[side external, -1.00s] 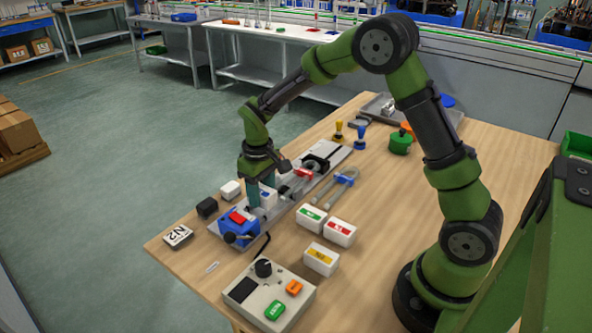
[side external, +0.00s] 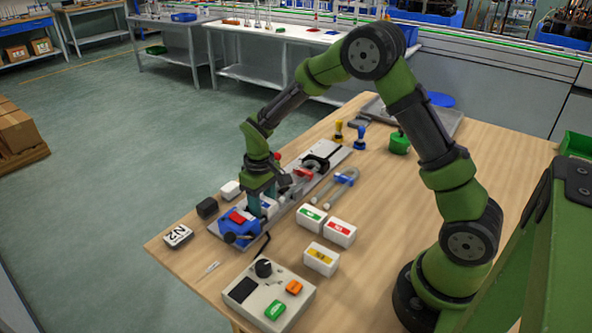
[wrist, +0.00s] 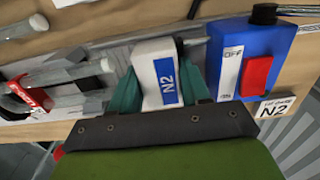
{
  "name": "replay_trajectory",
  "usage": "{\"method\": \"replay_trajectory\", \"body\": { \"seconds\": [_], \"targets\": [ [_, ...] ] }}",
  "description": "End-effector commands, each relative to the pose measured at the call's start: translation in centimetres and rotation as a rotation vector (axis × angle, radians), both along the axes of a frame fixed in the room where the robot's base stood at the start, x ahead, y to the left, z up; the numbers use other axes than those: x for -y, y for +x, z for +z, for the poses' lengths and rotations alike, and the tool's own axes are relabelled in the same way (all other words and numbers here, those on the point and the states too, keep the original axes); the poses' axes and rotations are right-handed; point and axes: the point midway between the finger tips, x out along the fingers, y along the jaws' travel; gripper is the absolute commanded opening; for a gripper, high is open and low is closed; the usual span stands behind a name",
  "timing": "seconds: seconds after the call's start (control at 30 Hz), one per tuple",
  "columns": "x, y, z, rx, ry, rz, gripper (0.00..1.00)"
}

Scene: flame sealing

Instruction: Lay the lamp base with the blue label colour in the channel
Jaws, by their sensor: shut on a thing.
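The lamp base with the blue label (wrist: 152,58) is a white block marked N2, seen in the wrist view between the teal fingers of my gripper (wrist: 162,92). In the side view my gripper (side external: 262,205) is low over the near end of the long grey channel fixture (side external: 338,153), just behind the blue box with a red switch (side external: 238,226). My gripper is shut on the base. The fingers mostly hide the base in the side view. I cannot tell whether it touches the channel floor.
White blocks with green (side external: 311,218), red (side external: 340,233) and yellow (side external: 321,259) labels stand right of the fixture. A control box (side external: 268,291) is at the front. A black block (side external: 207,208) and a white block (side external: 230,190) stand left of the fixture.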

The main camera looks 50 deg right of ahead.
Motion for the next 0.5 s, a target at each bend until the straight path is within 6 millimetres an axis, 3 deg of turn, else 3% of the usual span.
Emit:
{"method": "replay_trajectory", "body": {
  "seconds": [0.07, 0.1, 0.27, 0.3, 0.5],
  "targets": [
    [0.00, 0.01, 0.03, 0.000, 0.000, 0.000, 0.16],
    [0.00, 0.02, 0.03, 0.000, 0.000, 0.000, 0.48],
    [0.00, 0.02, 0.03, 0.001, 0.000, 0.000, 0.73],
    [0.00, 0.02, 0.03, 0.001, 0.000, 0.000, 0.76],
    [0.00, 0.00, 0.02, 0.000, 0.000, 0.000, 0.76]
  ]
}}
